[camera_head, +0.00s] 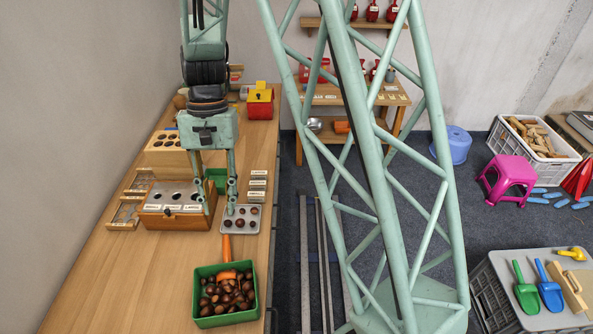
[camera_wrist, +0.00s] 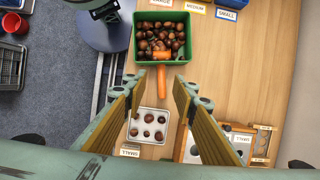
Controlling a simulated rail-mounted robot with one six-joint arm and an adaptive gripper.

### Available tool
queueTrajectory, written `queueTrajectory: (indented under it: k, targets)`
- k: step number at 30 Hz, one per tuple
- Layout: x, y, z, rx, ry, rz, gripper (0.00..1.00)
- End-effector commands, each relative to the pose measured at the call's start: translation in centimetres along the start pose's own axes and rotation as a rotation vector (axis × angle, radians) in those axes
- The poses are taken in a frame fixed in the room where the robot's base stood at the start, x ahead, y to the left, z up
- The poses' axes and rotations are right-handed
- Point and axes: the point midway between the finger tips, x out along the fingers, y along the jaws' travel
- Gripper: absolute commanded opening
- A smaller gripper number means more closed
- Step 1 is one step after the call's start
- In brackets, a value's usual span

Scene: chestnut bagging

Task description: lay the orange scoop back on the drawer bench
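The orange scoop (camera_head: 227,248) rests in the green bin (camera_head: 198,296) of chestnuts, its handle sticking out over the rim toward my gripper. In the wrist view the scoop's handle (camera_wrist: 161,76) shows between my fingers, its head partly among the chestnuts in the green bin (camera_wrist: 139,54). My gripper (camera_head: 215,207) is open and empty, pointing down above the wooden bench (camera_head: 135,270), behind the bin in the head view. In the wrist view my gripper (camera_wrist: 158,88) has its fingers spread wide. Which part is the drawer bench is not certain.
A metal tray with round wells (camera_head: 252,226) holds several chestnuts under my gripper. A wooden box with labelled holes (camera_head: 160,219) stands left of it. Small labelled blocks (camera_head: 258,184) stand beside the tray. The bench's front left is clear. Green and blue scoops (camera_head: 527,290) lie on a crate at right.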

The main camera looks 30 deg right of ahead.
Motion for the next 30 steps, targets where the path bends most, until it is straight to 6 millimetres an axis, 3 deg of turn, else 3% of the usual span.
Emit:
queueTrajectory:
  k: [15,30]
  targets:
    - [-7.0,2.3,4.3,-0.115,0.106,-0.024,0.26]
    - [-12.7,5.3,9.1,-0.226,0.213,-0.037,0.26]
